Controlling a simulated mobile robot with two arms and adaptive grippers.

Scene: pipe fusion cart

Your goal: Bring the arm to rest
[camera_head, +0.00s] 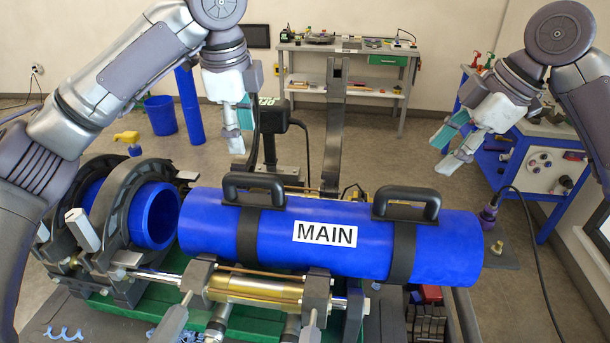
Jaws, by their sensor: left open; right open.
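My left gripper (236,128) hangs in the upper left, fingers pointing down, above the left end of the large blue pipe (450,248). It is open and nothing shows between its fingers. My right gripper (449,149) hangs in the upper right, above and behind the pipe's right end. It is open and empty, its fingers apart. The blue pipe lies level on the cart, with a "MAIN" label and two black carry handles, and neither gripper touches it. A short blue pipe piece (153,215) sits in the dark clamp rings (105,208) at left.
The fusion cart has a brass cylinder (250,288) in front and a dark upright post (334,130) behind the pipe. A workbench (345,48) stands at the back wall, beyond open floor. A blue bin (161,115) is behind left. A blue cart (548,165) stands at right.

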